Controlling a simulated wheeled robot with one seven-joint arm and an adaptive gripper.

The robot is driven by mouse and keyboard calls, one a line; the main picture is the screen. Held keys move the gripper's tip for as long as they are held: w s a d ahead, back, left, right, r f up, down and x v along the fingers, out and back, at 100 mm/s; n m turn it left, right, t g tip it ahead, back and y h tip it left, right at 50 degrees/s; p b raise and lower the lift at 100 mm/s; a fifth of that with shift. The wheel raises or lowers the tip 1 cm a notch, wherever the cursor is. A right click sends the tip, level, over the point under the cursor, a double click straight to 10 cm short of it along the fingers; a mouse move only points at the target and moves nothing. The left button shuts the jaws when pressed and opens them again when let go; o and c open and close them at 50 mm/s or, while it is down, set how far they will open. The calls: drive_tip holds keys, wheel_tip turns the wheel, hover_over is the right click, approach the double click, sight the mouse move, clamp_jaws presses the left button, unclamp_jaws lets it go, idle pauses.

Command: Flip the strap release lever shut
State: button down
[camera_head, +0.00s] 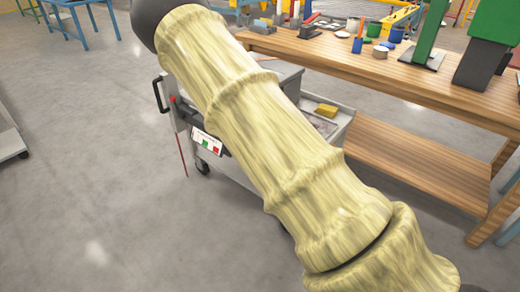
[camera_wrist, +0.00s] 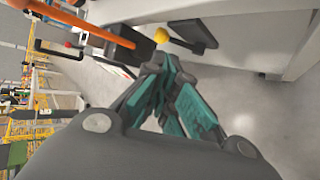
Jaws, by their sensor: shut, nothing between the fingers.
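My gripper (camera_wrist: 170,70) shows in the wrist view as teal fingers, closed and empty. Just beyond its tips is a small yellow knob (camera_wrist: 161,35), with a black paddle-shaped part (camera_wrist: 192,36) to its right on a pale frame. I cannot tell for sure whether this is the strap release lever, nor whether it is up or down. The gripper looks apart from the knob, though depth is unclear. In the head view my arm covers the middle, and the gripper and the lever are hidden.
A grey cart (camera_head: 345,122) with a black handle (camera_head: 158,95) stands behind my arm, a yellow block (camera_head: 326,110) on it. A wooden bench (camera_head: 420,90) with tools is at the right. An orange bar (camera_wrist: 90,25) crosses the wrist view's upper left.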

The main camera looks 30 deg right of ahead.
drive_tip(key=v, duration=0.2)
drive_tip(key=shift+s+r, duration=0.1)
drive_tip(key=shift+s, duration=0.3)
drive_tip(key=s+a+f+m+g, duration=0.35)
drive_tip(key=s+f+m, duration=0.25)
drive_tip(key=s+f, duration=0.5)
drive_tip(key=s+a+f+m+g, duration=0.3)
drive_tip(key=s+a+f+m, duration=0.25)
drive_tip(key=s+f, duration=0.6)
drive_tip(key=s+a+f+m+g+y, duration=0.15)
drive_tip(key=s+a+m, duration=0.25)
drive_tip(key=s, duration=0.5)
drive_tip(key=s+a+f+m+g+y, duration=0.1)
drive_tip(key=s+a+m+g, duration=0.25)
drive_tip(key=s, duration=0.65)
wheel_tip(320, 180, up, 15)
drive_tip(key=m+p, duration=0.1)
drive_tip(key=p, duration=1.3)
drive_tip(key=shift+a+f+t+p, duration=0.2)
drive_tip(key=shift+a+t+p, duration=0.1)
drive_tip(key=shift+a+t, duration=0.05)
